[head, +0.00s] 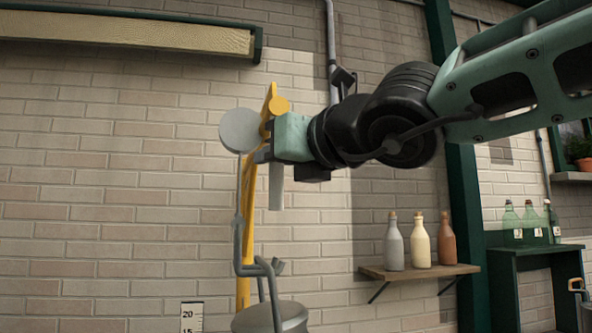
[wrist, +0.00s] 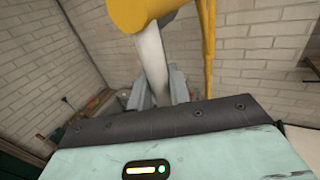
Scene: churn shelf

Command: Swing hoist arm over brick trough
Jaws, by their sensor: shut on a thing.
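The yellow hoist arm (head: 268,112) stands in the middle of the head view in front of a brick wall. A grey disc (head: 239,130) sits at its upper end, and a grey rod with a hook (head: 238,225) hangs below it. The hook meets the handle of a metal churn (head: 270,320) at the bottom edge. My gripper (head: 263,153) is at the hoist arm's upper part, shut on a pale grey handle (head: 276,188) that points down. In the wrist view the handle (wrist: 152,58) runs from a yellow cylinder (wrist: 138,12) down between my fingers (wrist: 158,90). I cannot make out the brick trough.
A wall shelf (head: 418,271) with three corked bottles (head: 420,240) is to the right of my gripper. A dark green post (head: 463,220) stands beyond it. A white gauge board (head: 192,317) stands at the lower left. The wall space left of the hoist is clear.

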